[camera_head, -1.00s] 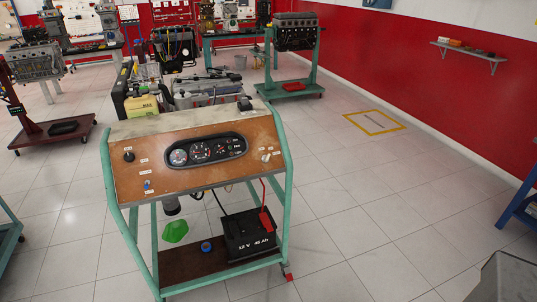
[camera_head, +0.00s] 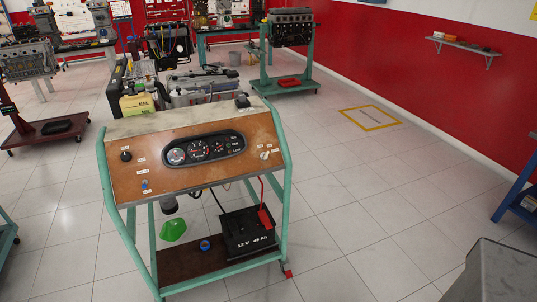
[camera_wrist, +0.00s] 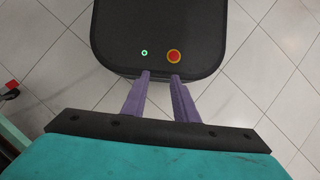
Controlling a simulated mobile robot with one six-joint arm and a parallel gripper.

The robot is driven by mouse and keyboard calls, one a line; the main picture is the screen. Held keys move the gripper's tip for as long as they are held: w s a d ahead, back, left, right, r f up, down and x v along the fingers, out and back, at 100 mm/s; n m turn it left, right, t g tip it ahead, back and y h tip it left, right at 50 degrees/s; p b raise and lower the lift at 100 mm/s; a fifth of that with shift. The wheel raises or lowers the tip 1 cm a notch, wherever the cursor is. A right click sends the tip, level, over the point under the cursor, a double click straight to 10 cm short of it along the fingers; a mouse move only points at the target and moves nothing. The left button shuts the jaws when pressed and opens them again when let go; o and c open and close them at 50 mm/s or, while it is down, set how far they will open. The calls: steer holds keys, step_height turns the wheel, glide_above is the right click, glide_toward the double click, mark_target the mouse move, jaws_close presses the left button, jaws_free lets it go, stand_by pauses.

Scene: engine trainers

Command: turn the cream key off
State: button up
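The cream key (camera_head: 264,155) sits at the right end of the brown instrument panel (camera_head: 150,183) in the head view. It is small there, and its exact angle is hard to tell. My gripper (camera_wrist: 160,76) shows only in the wrist view. Its two purple fingers are apart with nothing between them. The key is not in the wrist view, and my gripper is clear of the panel.
The panel is on a green-framed stand (camera_head: 283,215) with a black battery (camera_head: 247,234) and a green funnel (camera_head: 173,230) below. Engine parts crowd behind it. A grey box-like thing (camera_head: 497,272) is at the lower right. The tiled floor right of the stand is clear.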

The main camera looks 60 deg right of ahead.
steer(key=w+d+r+m+t+y, duration=0.1)
steer(key=w+d+r+m+t, duration=0.1)
steer(key=w+d+r, duration=0.35)
steer(key=w+d+r+m+t+y, duration=0.1)
steer(key=w+d+r+m, duration=0.1)
steer(key=w+d, duration=0.6)
steer(key=w+d+r+m+t+p, duration=0.1)
steer(key=w+d+r+m+t, duration=0.2)
steer(key=w+d+r, duration=0.5)
steer(key=m+t+h+p, duration=0.2)
steer(key=m+t+h, duration=0.3)
steer(key=m+t, duration=0.15)
glide_toward(268, 153)
steer(key=d+v, duration=0.1)
steer(key=v, duration=0.2)
steer(key=shift+a+r+y, duration=0.15)
steer(key=shift+r+y, duration=0.15)
steer(key=shift+w+f, duration=0.1)
steer(key=shift+p+x, duration=1.7)
steer(key=shift+x, duration=5.1)
